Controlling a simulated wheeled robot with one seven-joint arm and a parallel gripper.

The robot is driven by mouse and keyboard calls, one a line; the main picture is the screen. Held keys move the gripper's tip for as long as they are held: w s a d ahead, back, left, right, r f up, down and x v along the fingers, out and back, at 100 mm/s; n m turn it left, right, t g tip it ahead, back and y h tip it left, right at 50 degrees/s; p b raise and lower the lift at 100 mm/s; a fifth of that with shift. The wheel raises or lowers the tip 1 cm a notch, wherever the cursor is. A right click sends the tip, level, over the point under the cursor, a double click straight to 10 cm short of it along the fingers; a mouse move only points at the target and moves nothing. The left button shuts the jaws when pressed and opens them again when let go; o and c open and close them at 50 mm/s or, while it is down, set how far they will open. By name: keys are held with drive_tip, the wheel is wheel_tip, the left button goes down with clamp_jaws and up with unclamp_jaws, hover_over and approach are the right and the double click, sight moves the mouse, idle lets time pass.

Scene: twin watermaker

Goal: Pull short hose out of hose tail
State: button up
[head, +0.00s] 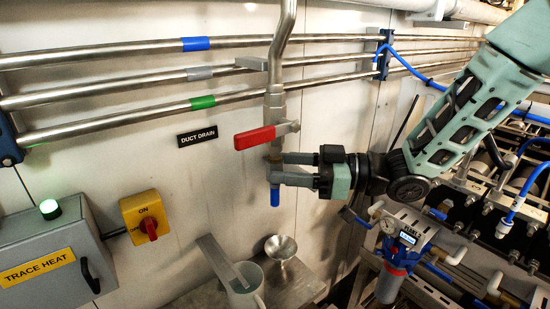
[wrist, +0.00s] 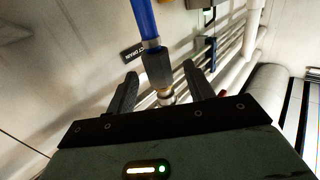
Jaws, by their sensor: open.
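The short hose (head: 275,197) is a blue stub hanging below the drain pipe and its red-handled valve. In the wrist view the blue hose (wrist: 145,20) runs into a dark grey collar (wrist: 157,66), with a brass-coloured fitting (wrist: 164,91) behind it, probably the hose tail. My gripper (head: 276,169) reaches in from the right, just below the valve. In the wrist view my gripper (wrist: 160,71) is open, with one finger on each side of the collar. Gaps show between collar and fingers. How deep the hose sits in the tail is hidden.
The red valve handle (head: 262,137) is just above my gripper. A metal funnel (head: 281,248) and a jug (head: 246,286) stand on a shelf below. A trace heat box (head: 45,255) and a yellow switch (head: 147,217) are at left. A filter unit (head: 402,252) is at lower right.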

sight(275, 208)
drive_tip(key=shift+w+a, duration=0.25)
drive_tip(key=shift+a, duration=1)
clamp_jaws()
drive_tip(key=shift+f+b, duration=1.9)
drive_tip(key=shift+f, duration=0.75)
